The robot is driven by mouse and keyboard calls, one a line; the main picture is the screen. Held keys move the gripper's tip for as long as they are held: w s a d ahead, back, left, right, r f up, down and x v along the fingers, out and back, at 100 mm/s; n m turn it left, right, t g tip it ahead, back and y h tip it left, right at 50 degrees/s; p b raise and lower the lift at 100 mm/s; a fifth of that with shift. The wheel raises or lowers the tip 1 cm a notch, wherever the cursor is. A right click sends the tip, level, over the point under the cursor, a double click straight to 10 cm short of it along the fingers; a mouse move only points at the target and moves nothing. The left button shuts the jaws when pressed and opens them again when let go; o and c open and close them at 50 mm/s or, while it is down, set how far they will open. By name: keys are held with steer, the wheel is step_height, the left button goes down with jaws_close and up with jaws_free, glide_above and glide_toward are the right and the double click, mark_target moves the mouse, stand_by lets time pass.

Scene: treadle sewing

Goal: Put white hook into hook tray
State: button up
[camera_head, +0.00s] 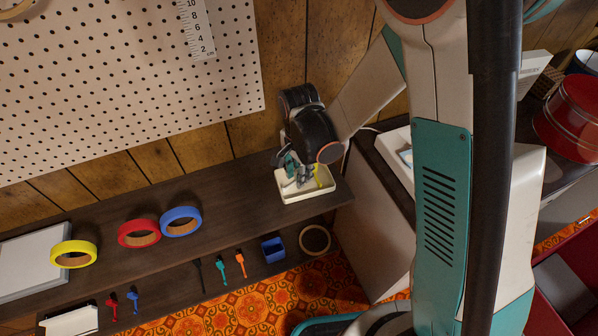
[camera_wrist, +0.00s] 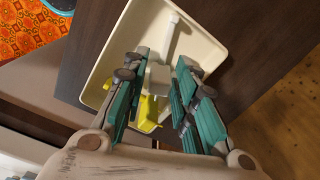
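The cream hook tray (camera_head: 303,196) stands at the right end of the dark shelf. It fills the upper middle of the wrist view (camera_wrist: 207,47). The white hook (camera_wrist: 171,38) shows in the wrist view within the tray's outline, its long stem pointing to the far wall and its wider block between my fingers. I cannot tell whether it rests fully on the tray floor. A yellow hook (camera_wrist: 150,108) is in the tray, partly hidden by my left finger. My gripper (camera_wrist: 161,62) points down into the tray with its teal fingers apart, with gaps beside the white hook.
Yellow, red (camera_head: 139,233) and blue (camera_head: 181,221) tape rolls stand on the shelf to the left. Below hang several small coloured hooks or tools (camera_head: 240,263), a blue cup (camera_head: 273,250) and a ring (camera_head: 315,240). A pegboard (camera_head: 120,90) is behind. The shelf just left of the tray is clear.

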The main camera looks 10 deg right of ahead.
steer(key=shift+r, duration=0.15)
step_height(320, 180, up, 12)
steer(key=p, duration=0.4)
steer(key=shift+w+r, duration=0.1)
stand_by(0.3)
